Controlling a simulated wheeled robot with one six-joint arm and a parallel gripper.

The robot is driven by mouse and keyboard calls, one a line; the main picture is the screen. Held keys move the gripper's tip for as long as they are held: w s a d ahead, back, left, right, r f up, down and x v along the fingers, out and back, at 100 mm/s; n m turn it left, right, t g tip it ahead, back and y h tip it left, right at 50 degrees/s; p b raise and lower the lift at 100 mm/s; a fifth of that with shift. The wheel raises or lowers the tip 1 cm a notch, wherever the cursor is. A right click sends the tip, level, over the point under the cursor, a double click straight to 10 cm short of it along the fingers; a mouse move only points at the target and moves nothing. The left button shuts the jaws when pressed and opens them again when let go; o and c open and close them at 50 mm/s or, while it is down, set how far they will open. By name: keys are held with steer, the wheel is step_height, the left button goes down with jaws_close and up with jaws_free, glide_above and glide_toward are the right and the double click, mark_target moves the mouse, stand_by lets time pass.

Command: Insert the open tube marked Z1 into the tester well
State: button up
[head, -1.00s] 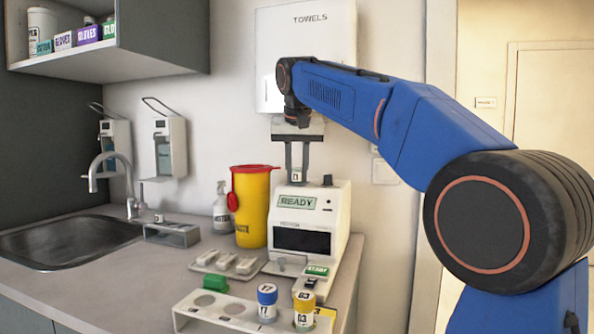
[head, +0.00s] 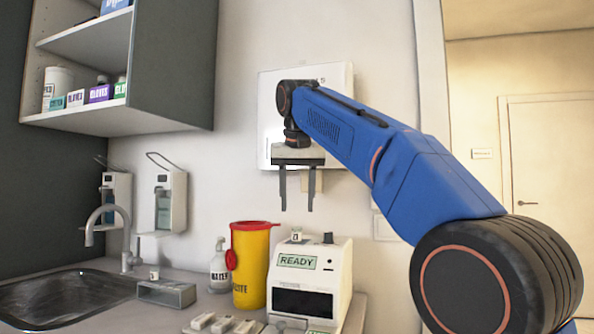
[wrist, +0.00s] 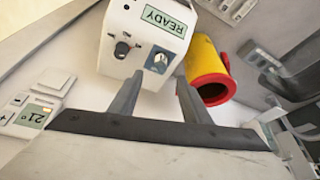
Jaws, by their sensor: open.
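The tester (head: 309,277) is a white box with a dark window and a READY display, standing on the counter; it also shows in the wrist view (wrist: 120,30). The small open tube (head: 296,236) stands upright in the well on the tester's top, with only its short upper part showing; its marking is too small to read now. From above, the tube's round mouth (wrist: 159,60) shows on the blue-grey well plate. My gripper (head: 297,209) is open and empty above the tube, clear of it. In the wrist view its fingers (wrist: 159,88) are spread apart.
A yellow waste bin (head: 252,266) with a red rim stands left of the tester. A spray bottle (head: 219,268), a grey holder (head: 167,293) and a sink (head: 65,298) are further left. The towel dispenser (head: 340,120) is on the wall behind my gripper.

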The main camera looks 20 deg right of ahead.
steer(key=v, duration=0.8)
steer(key=shift+r, duration=0.3)
steer(key=shift+s+a, duration=0.1)
